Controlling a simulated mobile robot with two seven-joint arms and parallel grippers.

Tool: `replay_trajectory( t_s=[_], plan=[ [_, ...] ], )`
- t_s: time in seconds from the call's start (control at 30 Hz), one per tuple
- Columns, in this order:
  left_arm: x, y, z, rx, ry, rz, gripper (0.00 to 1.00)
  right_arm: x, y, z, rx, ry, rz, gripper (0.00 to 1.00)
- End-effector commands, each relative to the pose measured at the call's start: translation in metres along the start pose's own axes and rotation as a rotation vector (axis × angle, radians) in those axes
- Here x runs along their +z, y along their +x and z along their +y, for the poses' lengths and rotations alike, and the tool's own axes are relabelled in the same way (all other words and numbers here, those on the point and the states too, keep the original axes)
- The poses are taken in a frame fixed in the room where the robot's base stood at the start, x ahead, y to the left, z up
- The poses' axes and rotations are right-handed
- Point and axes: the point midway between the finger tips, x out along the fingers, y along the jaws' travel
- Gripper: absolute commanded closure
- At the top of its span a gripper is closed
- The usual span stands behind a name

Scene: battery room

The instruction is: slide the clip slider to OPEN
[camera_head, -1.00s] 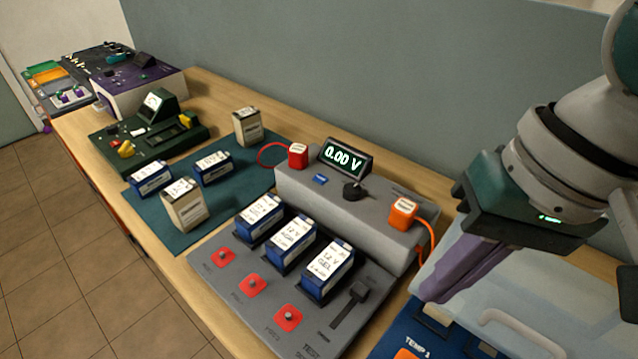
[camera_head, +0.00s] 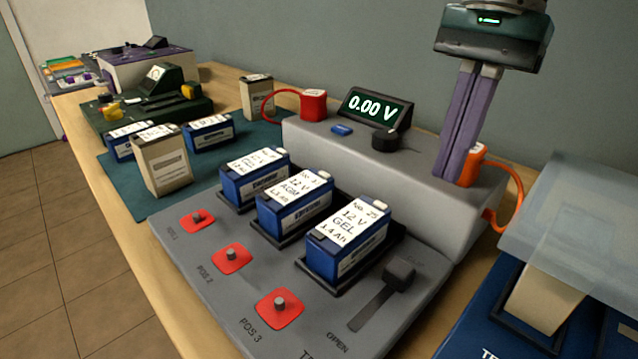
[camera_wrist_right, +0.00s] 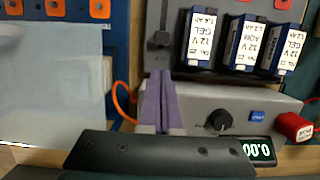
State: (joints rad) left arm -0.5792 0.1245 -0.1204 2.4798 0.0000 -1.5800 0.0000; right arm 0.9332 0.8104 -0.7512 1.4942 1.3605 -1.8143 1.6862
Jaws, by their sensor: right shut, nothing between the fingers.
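The clip slider (camera_head: 399,271) is a dark knob at the upper end of a slot on the grey tester's sloped panel. The word OPEN is printed by the slot's lower end, away from the knob. In the right wrist view the slider (camera_wrist_right: 160,40) shows at the top, beyond the fingers. My right gripper (camera_head: 452,182) points down with its purple fingers together and empty. Its tips are above or in front of the tester's raised back, apart from the slider and partly covering the orange plug (camera_head: 474,160). My left gripper does not show.
Blue batteries (camera_head: 349,238) stand in the tester beside the slot. Red pads with studs (camera_head: 279,304) lie in front. A display (camera_head: 371,107) reads 0.00 V above a black knob (camera_head: 385,141). A translucent lid (camera_head: 590,220) over a blue unit is at the right.

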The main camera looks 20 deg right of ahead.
Motion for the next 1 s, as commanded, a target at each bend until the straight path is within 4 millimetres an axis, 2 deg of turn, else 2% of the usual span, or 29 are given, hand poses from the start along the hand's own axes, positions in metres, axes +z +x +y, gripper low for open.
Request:
replay_trajectory(
  t_s=[0.37,0.47,0.8,1.0],
  plan=[
    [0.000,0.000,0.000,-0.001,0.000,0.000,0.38,0.000,0.004,0.000,0.001,0.000,0.000,1.00],
    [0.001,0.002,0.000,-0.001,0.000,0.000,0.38,0.000,0.015,0.000,0.002,-0.001,0.001,1.00],
    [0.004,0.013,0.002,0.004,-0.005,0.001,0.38,0.000,0.076,0.001,0.004,-0.001,0.000,1.00],
    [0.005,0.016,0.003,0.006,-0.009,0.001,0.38,0.000,0.096,0.000,0.001,-0.002,0.002,1.00]
  ],
)
